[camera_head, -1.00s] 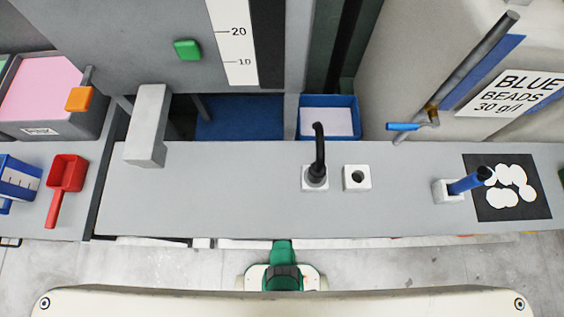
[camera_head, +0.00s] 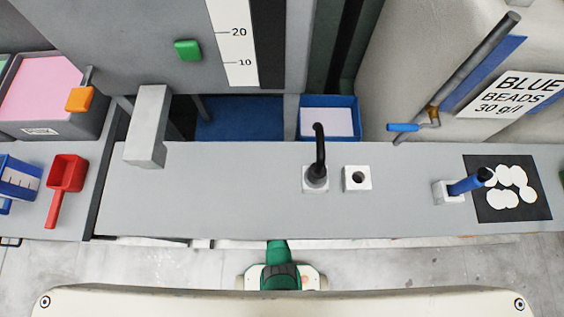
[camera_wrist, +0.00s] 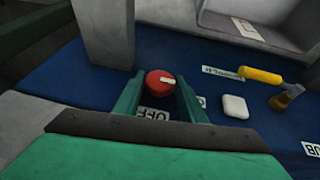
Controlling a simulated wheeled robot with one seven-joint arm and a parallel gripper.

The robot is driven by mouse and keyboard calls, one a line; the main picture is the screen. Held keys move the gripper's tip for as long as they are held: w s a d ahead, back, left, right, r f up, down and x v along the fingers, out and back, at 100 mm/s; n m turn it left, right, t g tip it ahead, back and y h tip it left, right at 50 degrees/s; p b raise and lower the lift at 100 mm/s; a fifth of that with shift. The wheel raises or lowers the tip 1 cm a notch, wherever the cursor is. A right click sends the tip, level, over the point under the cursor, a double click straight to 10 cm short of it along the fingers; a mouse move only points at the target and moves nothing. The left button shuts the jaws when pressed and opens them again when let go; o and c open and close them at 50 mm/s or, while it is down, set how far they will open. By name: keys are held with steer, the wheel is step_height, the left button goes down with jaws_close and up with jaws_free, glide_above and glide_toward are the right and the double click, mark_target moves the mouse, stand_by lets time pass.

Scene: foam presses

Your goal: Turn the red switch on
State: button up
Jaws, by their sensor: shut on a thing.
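A label (camera_wrist: 155,114) reading "OFF" shows partly between the fingers. The fingers hide part of the knob's sides and some of the labels. The head view shows only green arm parts at the bench's front edge; the switch is not seen there.
In the wrist view, a white square button (camera_wrist: 235,106) and a yellow-handled valve (camera_wrist: 262,76) stand right of the knob. A grey post (camera_wrist: 105,32) rises close behind it. In the head view, the grey bench (camera_head: 225,195) holds a black spout (camera_head: 319,150) and a blue-handled tool (camera_head: 466,184).

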steer(key=shift+s+a, duration=0.1)
steer(key=o, duration=1)
steer(key=v, duration=1)
steer(key=shift+r, duration=0.4)
steer(key=shift+s, duration=0.1)
